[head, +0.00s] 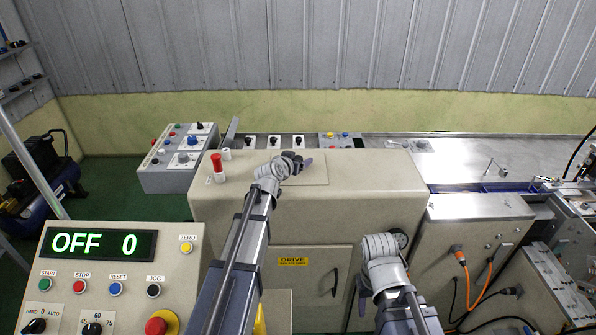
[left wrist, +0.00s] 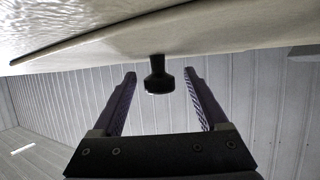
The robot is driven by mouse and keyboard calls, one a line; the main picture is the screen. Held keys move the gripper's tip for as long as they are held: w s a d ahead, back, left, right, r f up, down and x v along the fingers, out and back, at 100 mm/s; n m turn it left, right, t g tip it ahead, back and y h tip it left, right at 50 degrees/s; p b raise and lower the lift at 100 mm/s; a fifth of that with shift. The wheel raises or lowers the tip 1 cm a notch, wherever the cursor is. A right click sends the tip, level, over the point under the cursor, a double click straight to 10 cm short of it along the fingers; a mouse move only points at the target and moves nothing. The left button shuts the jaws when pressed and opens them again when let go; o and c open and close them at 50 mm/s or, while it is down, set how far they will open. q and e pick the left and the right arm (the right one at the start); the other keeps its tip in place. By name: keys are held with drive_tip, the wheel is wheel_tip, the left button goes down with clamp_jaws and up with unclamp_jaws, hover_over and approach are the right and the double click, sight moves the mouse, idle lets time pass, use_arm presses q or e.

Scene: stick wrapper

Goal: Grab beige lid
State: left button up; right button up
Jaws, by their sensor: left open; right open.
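The beige lid (head: 315,172) is a flat panel on top of the large beige machine cabinet. In the left wrist view, a pale surface (left wrist: 190,35) crosses the top, with a black knob (left wrist: 159,77) projecting from it. My left gripper (head: 293,162) is above the lid; its open fingers (left wrist: 160,78) appear on either side of the knob, with gaps on both sides. I cannot tell whether they are level with it in depth. In the head view the gripper largely hides the knob. My right gripper (head: 361,294) is low in front of the cabinet, apart from the lid.
A red knob (head: 217,164) stands on the cabinet top left of the lid. A control panel (head: 110,275) reading OFF 0 is at front left. A switch box (head: 178,160) stands behind the cabinet at left. A metal table (head: 470,158) extends at right.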

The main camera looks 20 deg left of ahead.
use_arm(q)
drive_tip(key=shift+r, duration=0.1)
drive_tip(key=shift+c, duration=0.4)
clamp_jaws()
idle(0.8)
